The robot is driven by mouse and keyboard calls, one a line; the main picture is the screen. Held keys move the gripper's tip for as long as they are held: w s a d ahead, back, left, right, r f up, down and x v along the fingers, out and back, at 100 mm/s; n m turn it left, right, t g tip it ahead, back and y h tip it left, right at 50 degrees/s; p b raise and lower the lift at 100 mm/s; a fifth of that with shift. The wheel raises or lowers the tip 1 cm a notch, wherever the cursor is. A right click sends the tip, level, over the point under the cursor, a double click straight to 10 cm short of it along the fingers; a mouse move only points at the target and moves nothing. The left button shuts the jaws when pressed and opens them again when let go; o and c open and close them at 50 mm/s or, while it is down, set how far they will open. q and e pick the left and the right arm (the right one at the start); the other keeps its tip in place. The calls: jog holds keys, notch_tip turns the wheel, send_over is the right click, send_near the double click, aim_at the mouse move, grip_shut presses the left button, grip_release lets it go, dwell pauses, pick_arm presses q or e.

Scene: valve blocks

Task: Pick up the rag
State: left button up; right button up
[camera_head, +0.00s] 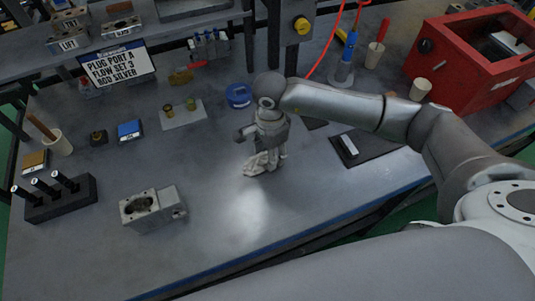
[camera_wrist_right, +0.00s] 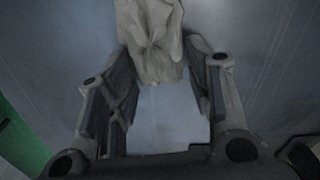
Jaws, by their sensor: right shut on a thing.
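A crumpled cream rag (camera_head: 257,164) is at the middle of the grey workbench, below my right gripper (camera_head: 267,153). In the right wrist view the rag (camera_wrist_right: 154,38) sits between the two fingertips of my right gripper (camera_wrist_right: 157,62), which is shut on it. The rag hangs at or just above the bench top; I cannot tell whether it touches. Part of it is hidden by the fingers in the head view. My left gripper is not in view.
A grey valve block (camera_head: 152,209) stands at the front left, beside a black holder (camera_head: 55,199) with several dark pegs. A plate with brass fittings (camera_head: 183,114), a blue tape roll (camera_head: 238,95) and a red box (camera_head: 470,65) are farther back. The bench front centre is clear.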

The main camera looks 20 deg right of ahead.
notch_tip(320, 180, up, 2)
jog(key=shift+w+r, duration=0.1)
jog(key=shift+r, duration=0.1)
jog(key=s+a+r+b, duration=0.3)
jog(key=s+r, duration=0.7)
jog(key=s, duration=0.3)
jog(key=shift+s+a, duration=0.25)
jog(key=shift+s, duration=0.15)
